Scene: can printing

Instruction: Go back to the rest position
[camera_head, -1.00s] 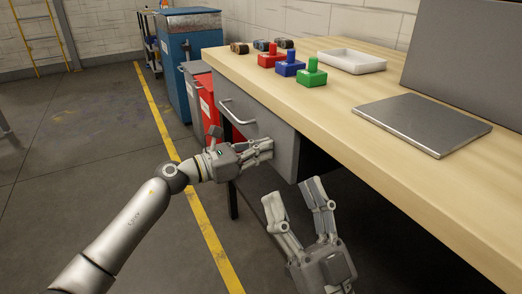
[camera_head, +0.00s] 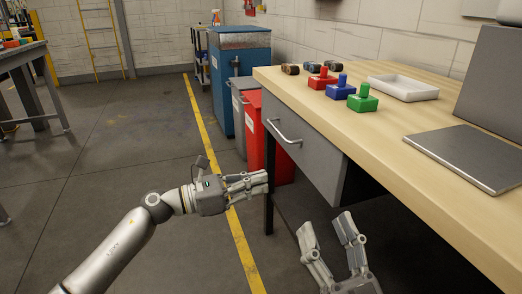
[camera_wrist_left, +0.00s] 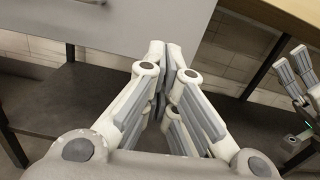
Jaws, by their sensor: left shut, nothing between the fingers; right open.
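My left gripper (camera_head: 262,182) is shut and empty, in the air in front of the table, below and left of the grey drawer (camera_head: 290,130). In the left wrist view my left gripper (camera_wrist_left: 166,50) shows its fingers together with nothing between them, and the drawer front (camera_wrist_left: 110,22) lies beyond. My right gripper (camera_head: 326,222) is open and empty, low beside the table's front edge, with its fingers pointing up. It also shows at the right edge of the left wrist view (camera_wrist_left: 292,62).
Red (camera_head: 253,120) and blue (camera_head: 241,65) bins stand behind.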

